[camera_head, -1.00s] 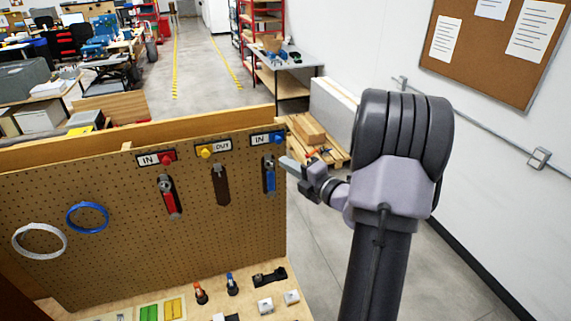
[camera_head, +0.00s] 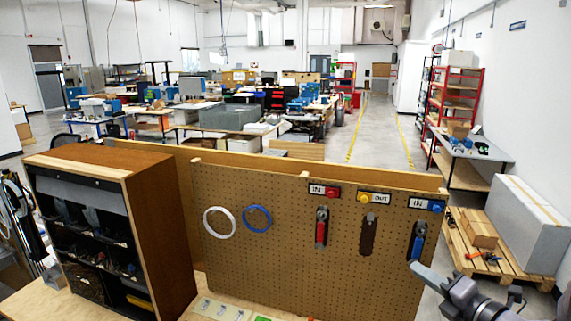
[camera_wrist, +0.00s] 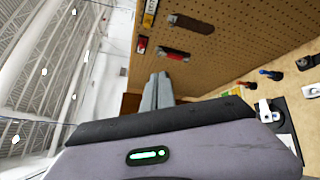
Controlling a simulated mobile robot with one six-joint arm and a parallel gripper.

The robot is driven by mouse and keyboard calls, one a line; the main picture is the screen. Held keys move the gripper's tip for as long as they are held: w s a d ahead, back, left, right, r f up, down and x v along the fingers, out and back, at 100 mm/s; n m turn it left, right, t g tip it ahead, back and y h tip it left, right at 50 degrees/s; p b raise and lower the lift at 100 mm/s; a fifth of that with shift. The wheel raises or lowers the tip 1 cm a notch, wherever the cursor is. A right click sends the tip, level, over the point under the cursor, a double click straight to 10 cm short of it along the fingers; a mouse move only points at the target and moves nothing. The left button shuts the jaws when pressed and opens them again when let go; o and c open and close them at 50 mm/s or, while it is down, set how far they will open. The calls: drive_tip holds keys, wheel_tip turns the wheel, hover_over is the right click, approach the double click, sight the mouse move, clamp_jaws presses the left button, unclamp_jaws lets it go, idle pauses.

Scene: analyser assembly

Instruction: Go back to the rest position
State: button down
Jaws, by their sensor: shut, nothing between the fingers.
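My gripper (camera_head: 436,277) is at the lower right of the head view, in front of the right end of the pegboard. Its fingers are shut with nothing between them. In the wrist view the closed fingers (camera_wrist: 157,92) point toward the pegboard (camera_wrist: 235,45). The blue-handled tool (camera_head: 416,243) hangs in its holder on the board just above the fingertips, apart from them as far as I can tell. The red-handled tool (camera_head: 321,227) hangs under the left IN label.
A white ring (camera_head: 219,208) and a blue ring (camera_head: 257,232) hang on the board's left. A wooden cabinet (camera_head: 163,235) stands at left. A pallet (camera_head: 500,258) with a large grey block lies behind at right. Small parts lie on the bench below the board.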

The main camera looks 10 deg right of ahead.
drive_tip(key=s+a+f+n+g+y+b, duration=0.1)
drive_tip(key=s+a+f+n+g+b, duration=0.25)
drive_tip(key=a+n, duration=0.35)
drive_tip(key=s+a+f+n+g+y+b, duration=0.2)
drive_tip(key=a+f+n+b, duration=0.3)
drive_tip(key=a, duration=0.4)
drive_tip(key=s+a+f+n+g+y+b, duration=0.1)
drive_tip(key=s+a+f+n+g+b, duration=0.2)
drive_tip(key=a+n+b, duration=0.35)
drive_tip(key=s+a+f+n+g+h+b, duration=0.1)
drive_tip(key=s+a+f+n+h+b, duration=0.1)
drive_tip(key=s+f+n+b, duration=0.4)
drive_tip(key=s+a+f+n+h+b, duration=0.2)
drive_tip(key=s+f+n+h+b, duration=0.2)
drive_tip(key=n, duration=1.3)
drive_tip(key=s+f+b, duration=0.2)
drive_tip(key=s+f, duration=0.2)
drive_tip(key=shift+s+a+f+g, duration=0.2)
drive_tip(key=shift+s+a+g, duration=0.05)
drive_tip(key=shift+s+g, duration=0.1)
